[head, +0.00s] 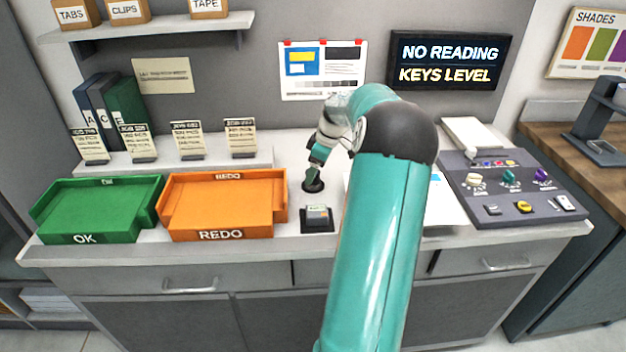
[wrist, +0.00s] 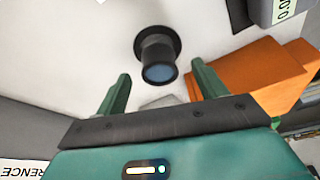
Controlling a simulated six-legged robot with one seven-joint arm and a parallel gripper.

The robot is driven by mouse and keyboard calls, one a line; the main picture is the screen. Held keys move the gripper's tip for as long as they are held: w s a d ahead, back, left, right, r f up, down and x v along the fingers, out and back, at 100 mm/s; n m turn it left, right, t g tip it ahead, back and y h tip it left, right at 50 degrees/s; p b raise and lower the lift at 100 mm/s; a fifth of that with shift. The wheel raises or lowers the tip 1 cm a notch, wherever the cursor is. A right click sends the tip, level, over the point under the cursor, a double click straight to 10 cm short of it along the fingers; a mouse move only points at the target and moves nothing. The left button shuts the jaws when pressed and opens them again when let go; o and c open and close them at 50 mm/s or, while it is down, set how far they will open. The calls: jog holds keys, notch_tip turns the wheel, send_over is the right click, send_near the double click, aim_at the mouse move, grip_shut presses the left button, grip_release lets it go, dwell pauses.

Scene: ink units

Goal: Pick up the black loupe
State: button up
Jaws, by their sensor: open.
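The black loupe (head: 313,185) stands on the white countertop, right of the orange tray, just below my gripper in the head view. In the wrist view the loupe (wrist: 158,55) shows as a black cylinder with a wide flange and a bluish lens. It lies ahead of the fingertips, about midway between them. My gripper (wrist: 160,80) has its two green fingers spread apart with nothing between them. In the head view my gripper (head: 316,165) is partly hidden by my arm. I cannot tell whether it touches the loupe.
An orange REDO tray (head: 222,234) and a green OK tray (head: 85,239) stand left. A small dark-based block (head: 317,218) sits in front of the loupe. A console with knobs (head: 510,185) is at right. Several label cards (head: 240,137) stand behind the trays.

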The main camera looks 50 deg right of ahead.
jog(key=x, duration=0.3)
jog(key=shift+f, duration=0.2)
jog(key=c, duration=1.1)
jog(key=shift+r, duration=0.1)
